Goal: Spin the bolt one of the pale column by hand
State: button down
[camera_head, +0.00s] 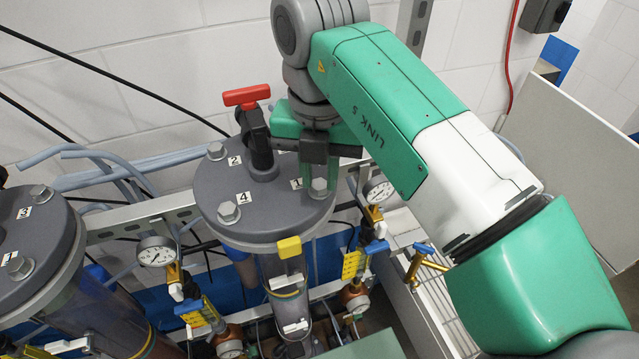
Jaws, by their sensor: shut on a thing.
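The column in the middle has a round grey lid (262,212) with number labels 1, 2 and 4 beside its bolts. Bolt one (319,188) stands at the right of this lid, next to the label 1. My gripper (319,178) points down over it, its greenish fingers on either side of the bolt head, shut on it. The arm comes in from the right and hides part of the lid's back edge. Bolt two (216,151) and bolt four (228,212) sit on the same lid, clear of the gripper.
A red-handled valve (249,110) rises from the lid close to my gripper's left. Pressure gauges hang at the left (156,251) and right (379,190). Another column lid (38,235) stands at the left. A pale panel (570,150) is at the right.

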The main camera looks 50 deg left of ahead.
jog(key=shift+m+b, duration=0.4)
jog(key=shift+m, duration=1)
jog(key=shift+m+b, duration=0.3)
jog(key=shift+m, duration=1.1)
jog(key=shift+m+b, duration=0.6)
jog(key=shift+m, duration=0.8)
